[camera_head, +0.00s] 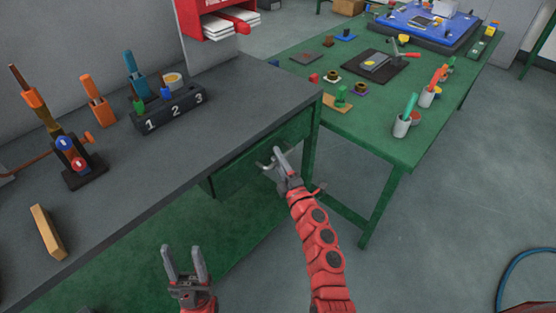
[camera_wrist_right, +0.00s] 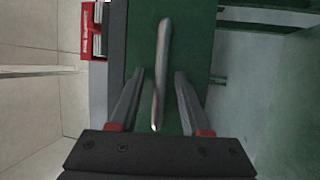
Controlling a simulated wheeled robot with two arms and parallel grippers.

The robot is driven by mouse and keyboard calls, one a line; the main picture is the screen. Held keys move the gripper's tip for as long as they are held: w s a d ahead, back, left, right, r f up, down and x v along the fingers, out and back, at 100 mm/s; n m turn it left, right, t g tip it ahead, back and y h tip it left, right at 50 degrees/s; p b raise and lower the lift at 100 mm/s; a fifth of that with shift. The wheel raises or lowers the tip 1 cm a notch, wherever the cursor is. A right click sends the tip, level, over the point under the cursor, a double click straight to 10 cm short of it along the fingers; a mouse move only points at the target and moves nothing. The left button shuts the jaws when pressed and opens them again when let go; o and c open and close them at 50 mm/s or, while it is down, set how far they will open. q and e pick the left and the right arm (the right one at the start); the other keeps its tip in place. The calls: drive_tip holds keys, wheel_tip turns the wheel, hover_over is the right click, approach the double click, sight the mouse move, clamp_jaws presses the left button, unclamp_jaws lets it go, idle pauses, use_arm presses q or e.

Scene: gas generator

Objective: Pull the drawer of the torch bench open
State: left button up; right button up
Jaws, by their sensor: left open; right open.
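The torch bench (camera_head: 110,190) has a dark grey top, and its green drawer (camera_head: 232,172) sits under the top at the right end. The drawer looks shut. My right gripper (camera_head: 275,160) is open at the drawer front, beside the pale metal handle (camera_head: 264,165). In the right wrist view the handle (camera_wrist_right: 161,75) is a bar running lengthwise between my two open fingers (camera_wrist_right: 160,85), its near end reaching between them. I cannot tell whether the fingers touch it. My left gripper (camera_head: 186,255) is open and empty, low in front of the bench.
On the bench stand a torch stand (camera_head: 78,160), a numbered block (camera_head: 170,112) and a wooden bar (camera_head: 47,232). A green table (camera_head: 400,150) with cups and small parts stands close on the right. A red paper holder (camera_head: 215,20) is behind. The floor at right is mostly clear.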

clamp_jaws()
idle(1.4)
